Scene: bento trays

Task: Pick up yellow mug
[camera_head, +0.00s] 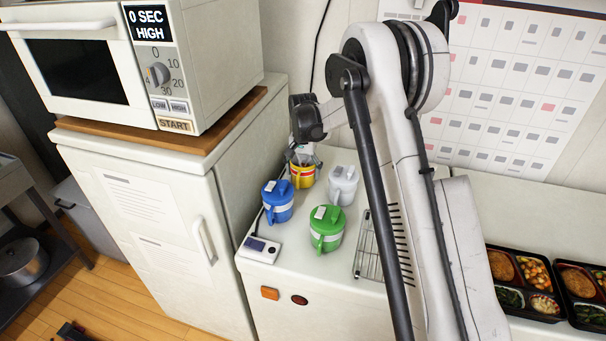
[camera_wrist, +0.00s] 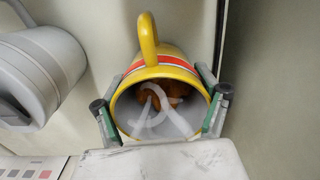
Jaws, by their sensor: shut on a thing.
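The yellow mug (camera_wrist: 163,72) has a red and white band and a yellow handle. In the wrist view it sits between the two fingers of my gripper (camera_wrist: 160,112), which touch its sides. Its open mouth faces the camera, with something orange-brown and a pale curved shape inside. In the head view the yellow mug (camera_head: 302,178) is at the back of the counter, below my gripper (camera_head: 303,158). My wrist partly covers its top there. Whether its base touches the counter is unclear.
A blue mug (camera_head: 278,207), a green mug (camera_head: 327,238) and a white mug (camera_head: 343,185) stand close by. The white mug also shows in the wrist view (camera_wrist: 48,70). A scale-like device (camera_head: 258,249), wire rack (camera_head: 369,247) and fridge side (camera_head: 240,150) border them. Bento trays (camera_head: 520,312) lie right.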

